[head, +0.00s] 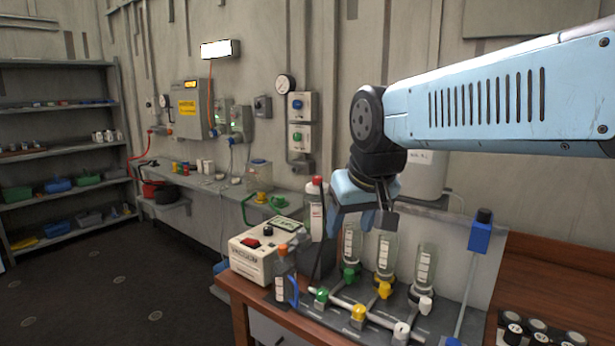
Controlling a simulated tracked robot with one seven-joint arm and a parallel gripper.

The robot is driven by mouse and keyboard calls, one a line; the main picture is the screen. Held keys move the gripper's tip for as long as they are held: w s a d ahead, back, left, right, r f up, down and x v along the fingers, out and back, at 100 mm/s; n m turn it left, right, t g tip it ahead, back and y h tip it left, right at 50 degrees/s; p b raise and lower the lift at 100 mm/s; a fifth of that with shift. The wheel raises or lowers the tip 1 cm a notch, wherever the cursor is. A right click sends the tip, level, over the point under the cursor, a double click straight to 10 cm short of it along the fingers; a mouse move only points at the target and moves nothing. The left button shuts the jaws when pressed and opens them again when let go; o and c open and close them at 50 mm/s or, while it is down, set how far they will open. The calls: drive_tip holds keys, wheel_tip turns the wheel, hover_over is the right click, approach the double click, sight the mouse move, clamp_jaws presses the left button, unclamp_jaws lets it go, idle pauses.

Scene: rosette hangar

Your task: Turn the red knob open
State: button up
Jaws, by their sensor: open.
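My gripper (362,214) hangs from the pale blue arm, pointing down, open and empty. It is above the back of the bench rig, in front of the upright bottles. The rig has a pale pipe manifold (341,303) with a green knob (321,296), a yellow knob (358,313) and a white knob (401,331). Behind it, clear bottles have green, yellow and white valves at their lower ends. An orange-red top (283,249) sits on a small bottle left of the manifold; I cannot tell whether it is the red knob. My gripper is apart from it.
A cream vacuum box (255,262) with a red switch stands left of the rig. A red-capped bottle (315,207) stands behind it. A blue-topped rod (481,232) rises at the right. Black-rimmed jars (537,326) stand on the wooden bench at lower right.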

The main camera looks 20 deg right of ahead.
drive_tip(key=w+d+r, duration=0.2)
drive_tip(key=w+r, duration=0.5)
drive_tip(key=w, duration=0.7)
drive_tip(key=m+g, duration=0.1)
drive_tip(key=m, duration=0.1)
approach(318, 177)
drive_tip(key=x, duration=0.9)
drive_tip(key=shift+a+r, duration=0.1)
drive_tip(key=c, duration=1)
